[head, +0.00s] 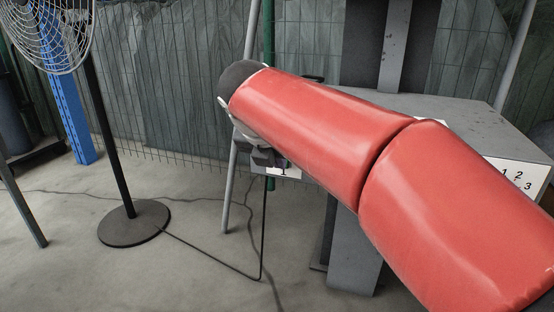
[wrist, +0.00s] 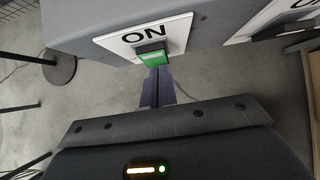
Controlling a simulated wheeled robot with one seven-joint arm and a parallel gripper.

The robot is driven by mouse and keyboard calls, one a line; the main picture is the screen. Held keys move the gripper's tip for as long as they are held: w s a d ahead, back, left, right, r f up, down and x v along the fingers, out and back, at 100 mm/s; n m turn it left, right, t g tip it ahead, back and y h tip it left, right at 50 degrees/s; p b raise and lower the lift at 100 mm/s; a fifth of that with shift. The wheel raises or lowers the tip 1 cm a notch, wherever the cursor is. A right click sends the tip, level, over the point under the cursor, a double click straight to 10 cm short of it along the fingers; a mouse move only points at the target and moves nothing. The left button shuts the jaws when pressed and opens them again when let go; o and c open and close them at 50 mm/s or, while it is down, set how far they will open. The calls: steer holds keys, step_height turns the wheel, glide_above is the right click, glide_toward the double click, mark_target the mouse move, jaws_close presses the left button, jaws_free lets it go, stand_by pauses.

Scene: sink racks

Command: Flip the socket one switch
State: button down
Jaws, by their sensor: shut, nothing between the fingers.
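In the wrist view a green switch (wrist: 152,57) with a dark upper part sits on a white plate (wrist: 118,44) marked "ON", on the grey box. My gripper (wrist: 157,70) is shut and empty, its fingertips right at the lower edge of the green switch. I cannot tell whether they touch it. In the head view my red arm hides much of the box (head: 480,125). My gripper (head: 266,157) shows only partly there, beside a white label (head: 284,172) with a "1". The switch itself is hidden in that view.
A second white plate (wrist: 262,22) is at the right in the wrist view. A standing fan (head: 48,30) with a round base (head: 134,222) stands at the left. A black cable (head: 215,256) runs over the floor. A label with numbers (head: 517,180) is on the box's right side.

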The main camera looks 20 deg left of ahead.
steer(key=shift+w+f+t, duration=0.1)
steer(key=shift+w+t, duration=0.1)
steer(key=shift+t, duration=0.2)
steer(key=shift+d+r+p, duration=0.1)
steer(key=shift+r+p, duration=0.75)
steer(key=shift+r, duration=0.05)
